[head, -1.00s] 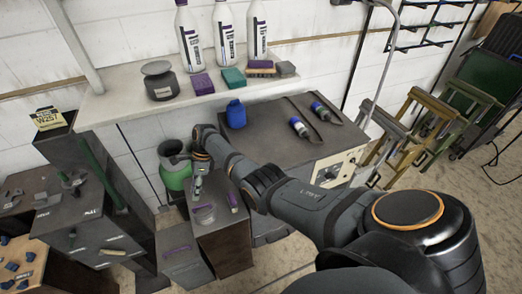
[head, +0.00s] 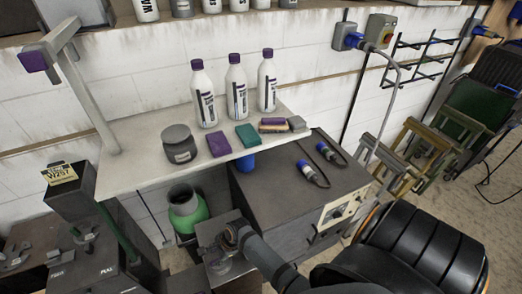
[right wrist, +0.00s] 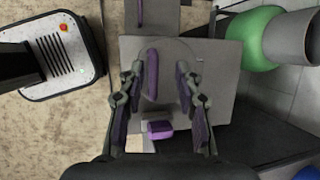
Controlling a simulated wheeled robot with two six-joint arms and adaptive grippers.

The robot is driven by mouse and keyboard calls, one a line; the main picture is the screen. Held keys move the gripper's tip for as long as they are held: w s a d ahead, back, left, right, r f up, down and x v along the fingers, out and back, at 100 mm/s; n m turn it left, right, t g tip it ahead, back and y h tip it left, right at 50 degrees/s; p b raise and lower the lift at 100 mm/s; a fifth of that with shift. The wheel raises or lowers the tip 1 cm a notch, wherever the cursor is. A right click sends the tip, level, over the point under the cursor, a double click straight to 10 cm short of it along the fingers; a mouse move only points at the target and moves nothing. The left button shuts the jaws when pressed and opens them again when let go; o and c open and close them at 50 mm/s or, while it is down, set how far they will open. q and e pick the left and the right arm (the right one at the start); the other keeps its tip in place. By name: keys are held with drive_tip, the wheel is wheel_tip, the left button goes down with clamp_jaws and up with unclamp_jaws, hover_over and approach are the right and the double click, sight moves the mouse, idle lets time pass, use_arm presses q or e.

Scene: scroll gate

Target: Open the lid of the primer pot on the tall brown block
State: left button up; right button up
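The primer pot (head: 218,266) stands on top of the tall brown block (head: 208,230) at the lower middle of the head view. In the right wrist view its round lid shows from above, with a purple bar (right wrist: 152,72) across it. My right gripper (right wrist: 157,85) is open above the pot, its two fingers on either side of the bar, which lies closer to the left finger. Whether the fingers touch it I cannot tell. In the head view the right gripper (head: 222,249) partly hides the block top. My left gripper is not in view.
A small purple piece (right wrist: 158,128) lies on the block beside the pot. A green vessel (head: 187,210) stands close behind. A lower block (right wrist: 152,14) with a purple strip adjoins. A pale shelf (head: 125,172) with several bottles overhangs at the back; a dark cabinet (head: 285,190) stands right.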

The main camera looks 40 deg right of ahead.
drive_tip(key=s+d+r+n+h+b, duration=0.2)
drive_tip(key=s+d+r+n+h, duration=0.1)
drive_tip(key=s+d+r+n, duration=0.9)
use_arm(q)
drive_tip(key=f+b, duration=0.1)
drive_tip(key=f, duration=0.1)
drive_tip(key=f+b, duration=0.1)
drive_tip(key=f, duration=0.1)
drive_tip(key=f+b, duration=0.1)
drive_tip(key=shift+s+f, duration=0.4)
use_arm(e)
wheel_tip(320, 180, down, 21)
drive_tip(key=s+d+n+h, duration=0.1)
drive_tip(key=s+n, duration=0.1)
drive_tip(key=n, duration=0.7)
drive_tip(key=shift+g+h, duration=0.3)
drive_tip(key=shift+g, duration=0.1)
drive_tip(key=shift+r, duration=0.1)
use_arm(q)
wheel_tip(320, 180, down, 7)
drive_tip(key=b, duration=0.7)
use_arm(e)
drive_tip(key=s+d+f, duration=0.1)
drive_tip(key=s+f, duration=0.9)
drive_tip(key=f, duration=0.4)
drive_tip(key=s+f+g, duration=0.1)
drive_tip(key=s+f, duration=0.9)
drive_tip(key=f, duration=0.4)
drive_tip(key=shift+s+d+f, duration=0.15)
drive_tip(key=shift+s+d, duration=0.25)
